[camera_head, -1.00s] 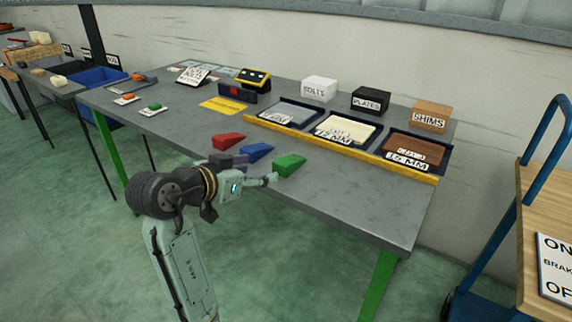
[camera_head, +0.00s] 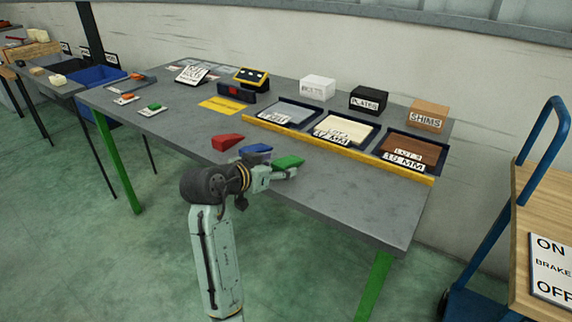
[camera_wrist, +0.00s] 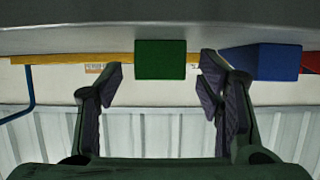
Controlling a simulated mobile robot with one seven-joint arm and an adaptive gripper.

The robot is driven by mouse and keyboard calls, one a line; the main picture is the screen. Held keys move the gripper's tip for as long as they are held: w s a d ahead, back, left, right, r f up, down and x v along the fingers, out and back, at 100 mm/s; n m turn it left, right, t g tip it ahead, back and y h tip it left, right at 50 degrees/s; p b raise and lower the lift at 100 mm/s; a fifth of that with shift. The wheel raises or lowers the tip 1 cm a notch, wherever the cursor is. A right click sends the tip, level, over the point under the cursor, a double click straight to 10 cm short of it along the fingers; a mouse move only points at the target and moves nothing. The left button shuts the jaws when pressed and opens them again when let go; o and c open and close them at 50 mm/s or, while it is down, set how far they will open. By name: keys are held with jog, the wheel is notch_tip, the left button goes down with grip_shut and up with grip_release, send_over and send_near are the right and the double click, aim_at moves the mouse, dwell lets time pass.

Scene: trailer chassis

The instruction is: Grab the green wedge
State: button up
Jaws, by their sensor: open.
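The green wedge (camera_head: 289,161) lies on the grey table (camera_head: 340,192) near its front edge, right of the blue wedge (camera_head: 256,150). My gripper (camera_head: 287,174) is at the table's front edge, just in front of the green wedge. In the wrist view, which looks upside down, the green wedge (camera_wrist: 161,59) shows its flat end between the open fingers of my gripper (camera_wrist: 162,80), somewhat beyond the tips. The blue wedge (camera_wrist: 262,62) shows close to the right-hand finger. I cannot tell whether that finger touches it. The gripper is empty.
A red wedge (camera_head: 227,142) lies left of the blue one. A yellow strip (camera_head: 330,151) and parts trays (camera_head: 404,150) lie behind the wedges. The front right of the table is bare. A cart with a blue handle (camera_head: 530,150) stands at the right.

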jog(key=shift+c, duration=0.3)
jog(key=c, duration=1.2)
jog(key=shift+c, duration=0.2)
jog(key=shift+r, duration=0.15)
